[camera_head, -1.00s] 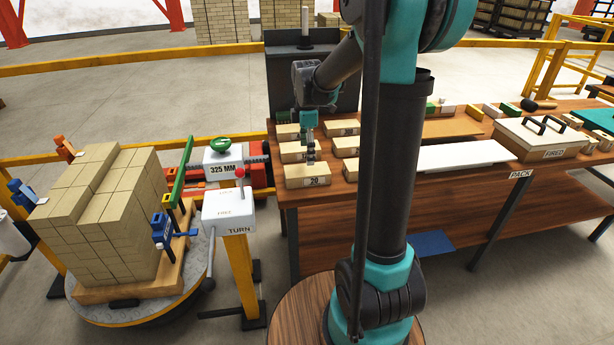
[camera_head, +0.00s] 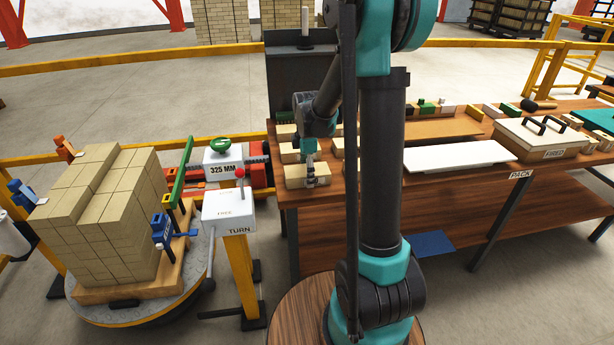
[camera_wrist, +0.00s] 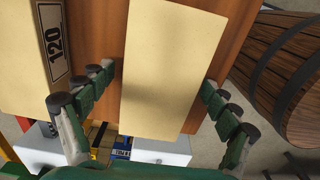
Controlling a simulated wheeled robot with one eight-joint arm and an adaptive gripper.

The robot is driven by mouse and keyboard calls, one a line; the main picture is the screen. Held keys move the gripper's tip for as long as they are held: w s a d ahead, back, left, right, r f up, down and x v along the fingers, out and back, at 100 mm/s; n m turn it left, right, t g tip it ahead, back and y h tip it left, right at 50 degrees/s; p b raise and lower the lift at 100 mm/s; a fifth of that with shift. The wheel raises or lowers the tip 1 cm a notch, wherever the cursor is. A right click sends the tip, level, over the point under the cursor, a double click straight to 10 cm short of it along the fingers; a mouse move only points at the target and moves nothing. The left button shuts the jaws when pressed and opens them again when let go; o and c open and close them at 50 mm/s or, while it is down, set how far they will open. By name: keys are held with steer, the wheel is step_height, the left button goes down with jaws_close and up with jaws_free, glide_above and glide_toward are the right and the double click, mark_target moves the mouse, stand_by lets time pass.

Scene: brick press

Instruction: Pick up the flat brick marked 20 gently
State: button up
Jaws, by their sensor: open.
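The flat brick marked 20 (camera_head: 293,178) is pale tan and lies at the near left corner of the wooden table. Its marked face is now hidden by my gripper (camera_head: 311,179) in the head view. In the wrist view a pale brick top (camera_wrist: 172,60) lies between the two rows of finger pads of my open gripper (camera_wrist: 158,82).
In the wrist view a brick marked 120 (camera_wrist: 48,55) lies close by on the left, and a wooden barrel (camera_wrist: 285,70) is on the right. A white control box (camera_head: 228,207) stands left of the table (camera_head: 440,200). More bricks lie behind.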

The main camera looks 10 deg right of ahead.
steer(key=shift+c, duration=0.6)
steer(key=c, duration=1)
steer(key=shift+r, duration=0.1)
steer(key=shift+c, duration=0.2)
